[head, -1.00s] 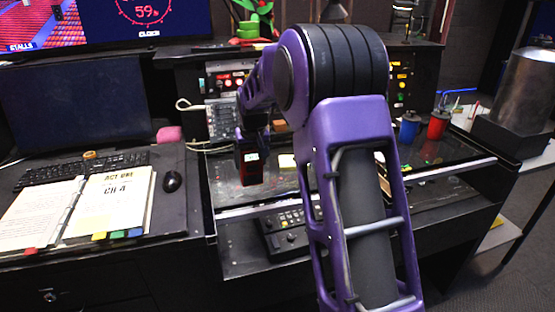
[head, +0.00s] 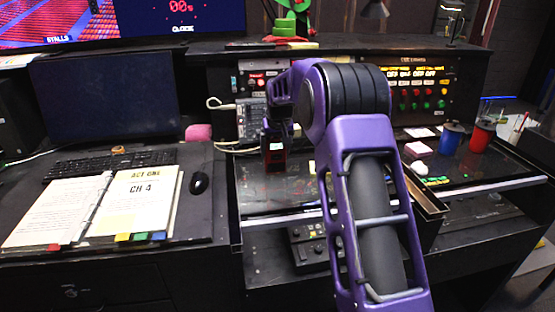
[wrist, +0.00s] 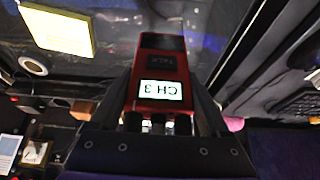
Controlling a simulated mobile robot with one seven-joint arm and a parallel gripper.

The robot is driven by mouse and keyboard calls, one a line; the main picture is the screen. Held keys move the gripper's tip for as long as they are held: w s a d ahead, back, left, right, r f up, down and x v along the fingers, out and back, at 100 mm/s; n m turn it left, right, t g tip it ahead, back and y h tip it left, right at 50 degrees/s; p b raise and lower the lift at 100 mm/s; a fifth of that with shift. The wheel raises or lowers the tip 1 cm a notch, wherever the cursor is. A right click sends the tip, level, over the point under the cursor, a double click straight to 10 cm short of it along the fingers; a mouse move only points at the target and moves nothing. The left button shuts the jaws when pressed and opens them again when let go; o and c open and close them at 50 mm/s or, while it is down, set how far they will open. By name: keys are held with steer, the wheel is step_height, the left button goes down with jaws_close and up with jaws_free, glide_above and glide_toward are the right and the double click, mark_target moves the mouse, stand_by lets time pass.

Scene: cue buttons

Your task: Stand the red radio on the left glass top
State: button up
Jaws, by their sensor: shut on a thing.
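The red radio (head: 275,162) is held upright in my gripper (head: 276,142), over the left glass top (head: 262,197). In the wrist view the radio (wrist: 160,72) sits between the fingers of my gripper (wrist: 162,92), its lit label reading "CH 3". The dark glass (wrist: 118,58) lies beyond it. I cannot tell whether the radio's base touches the glass. My arm hides the right part of the left glass top.
A yellow note (wrist: 57,30) lies on the glass. A button panel (head: 415,90) stands behind. An open binder (head: 148,200) and a mouse (head: 200,183) lie left.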

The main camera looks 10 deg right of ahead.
mark_target(276, 158)
steer(key=shift+f, duration=1.45)
steer(key=shift+f, duration=0.2)
steer(key=o, duration=1.4)
steer(key=shift+r, duration=0.4)
steer(key=v, duration=1.1)
steer(key=shift+s+r, duration=0.15)
steer(key=shift+r, duration=0.1)
